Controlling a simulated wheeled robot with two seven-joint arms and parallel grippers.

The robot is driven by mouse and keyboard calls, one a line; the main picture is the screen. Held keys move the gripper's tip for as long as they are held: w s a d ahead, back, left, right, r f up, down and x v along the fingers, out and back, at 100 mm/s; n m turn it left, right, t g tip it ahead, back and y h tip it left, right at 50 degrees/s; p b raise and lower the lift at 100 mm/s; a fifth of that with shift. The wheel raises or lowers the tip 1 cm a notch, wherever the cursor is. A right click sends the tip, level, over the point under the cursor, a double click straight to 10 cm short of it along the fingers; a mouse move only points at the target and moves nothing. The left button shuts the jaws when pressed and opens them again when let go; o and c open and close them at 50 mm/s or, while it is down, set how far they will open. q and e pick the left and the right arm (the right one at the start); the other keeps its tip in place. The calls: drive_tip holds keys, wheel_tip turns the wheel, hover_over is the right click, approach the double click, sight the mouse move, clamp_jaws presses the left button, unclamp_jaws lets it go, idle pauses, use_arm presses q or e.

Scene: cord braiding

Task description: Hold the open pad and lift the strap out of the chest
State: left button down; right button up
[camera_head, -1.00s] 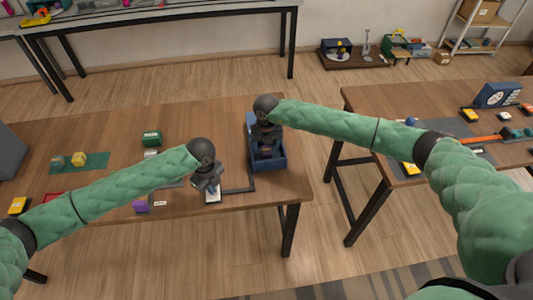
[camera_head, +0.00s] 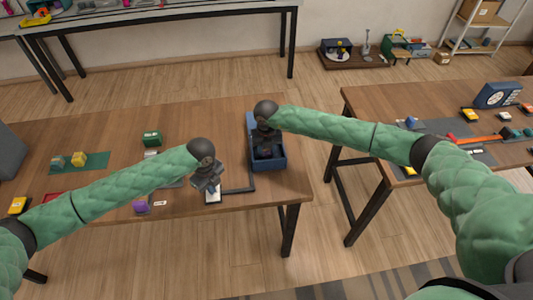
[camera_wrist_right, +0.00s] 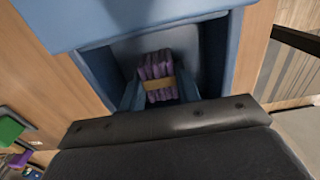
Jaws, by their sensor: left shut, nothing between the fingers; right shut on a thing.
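The blue chest (camera_head: 282,163) stands open near the right end of the left table. In the right wrist view, the strap is a folded purple bundle (camera_wrist_right: 156,68) with a tan band, inside the chest walls (camera_wrist_right: 90,75). My right gripper (camera_head: 267,141) reaches into the chest from above and is shut on the bundle; the fingertips are partly hidden in the head view. A small white pad (camera_head: 213,197) lies near the table's front edge. My left gripper (camera_head: 212,186) is shut and empty just above it; whether it touches the pad is unclear.
A black angled bar (camera_head: 240,190) lies between pad and chest. A gap separates this table from the right table (camera_head: 370,105).

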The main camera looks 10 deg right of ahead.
drive_tip(key=shift+r, duration=4.7)
